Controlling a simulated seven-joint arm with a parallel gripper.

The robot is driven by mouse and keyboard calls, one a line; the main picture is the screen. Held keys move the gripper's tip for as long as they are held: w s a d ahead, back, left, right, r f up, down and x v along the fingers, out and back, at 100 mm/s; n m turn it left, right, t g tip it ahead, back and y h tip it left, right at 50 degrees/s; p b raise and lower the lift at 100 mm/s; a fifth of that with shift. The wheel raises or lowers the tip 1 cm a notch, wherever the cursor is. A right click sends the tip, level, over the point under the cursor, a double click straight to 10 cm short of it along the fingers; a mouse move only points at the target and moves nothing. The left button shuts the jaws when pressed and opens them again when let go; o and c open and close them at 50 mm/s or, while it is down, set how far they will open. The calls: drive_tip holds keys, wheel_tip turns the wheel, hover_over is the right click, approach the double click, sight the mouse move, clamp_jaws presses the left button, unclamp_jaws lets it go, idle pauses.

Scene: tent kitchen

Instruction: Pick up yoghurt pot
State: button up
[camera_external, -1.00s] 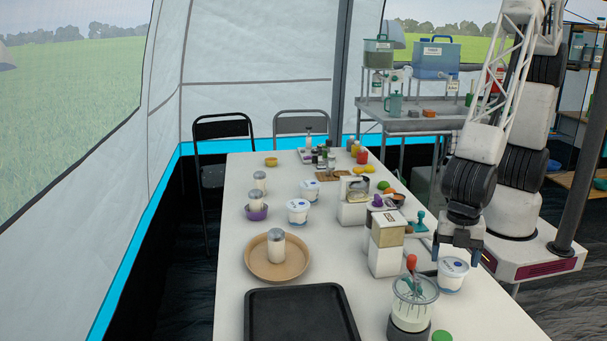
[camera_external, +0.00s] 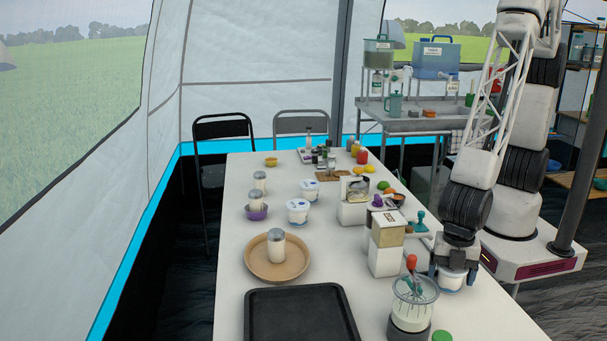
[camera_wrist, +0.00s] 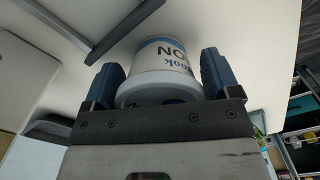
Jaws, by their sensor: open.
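A white yoghurt pot with a blue band (camera_external: 452,281) stands on the table near its right edge, under my gripper (camera_external: 454,278). In the wrist view the pot (camera_wrist: 162,75) sits between the two blue fingers of my gripper (camera_wrist: 160,78), which is open with one finger on each side. A small gap shows beside the pot; contact cannot be told. Two similar white pots stand further left on the table, one in the middle (camera_external: 298,211) and one behind it (camera_external: 309,190).
A black tray (camera_external: 300,315) and a round tan tray (camera_external: 262,272) lie further left.

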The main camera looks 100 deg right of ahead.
idle(0.3)
drive_tip(key=c, duration=0.6)
drive_tip(key=shift+r, duration=0.65)
drive_tip(key=shift+s+d+r, duration=0.1)
drive_tip(key=shift+s+r, duration=0.05)
drive_tip(key=shift+r, duration=0.45)
drive_tip(key=shift+s+d+r, duration=0.1)
drive_tip(key=shift+s+r, duration=0.05)
drive_tip(key=shift+r, duration=0.4)
drive_tip(key=s+d, duration=0.3)
drive_tip(key=s, duration=0.1)
drive_tip(key=s+d+r, duration=0.1)
drive_tip(key=s+d, duration=0.2)
drive_tip(key=s, duration=0.1)
drive_tip(key=s+d, duration=0.3)
drive_tip(key=s, duration=0.1)
drive_tip(key=shift+s+r, duration=0.15)
drive_tip(key=shift+r, duration=0.05)
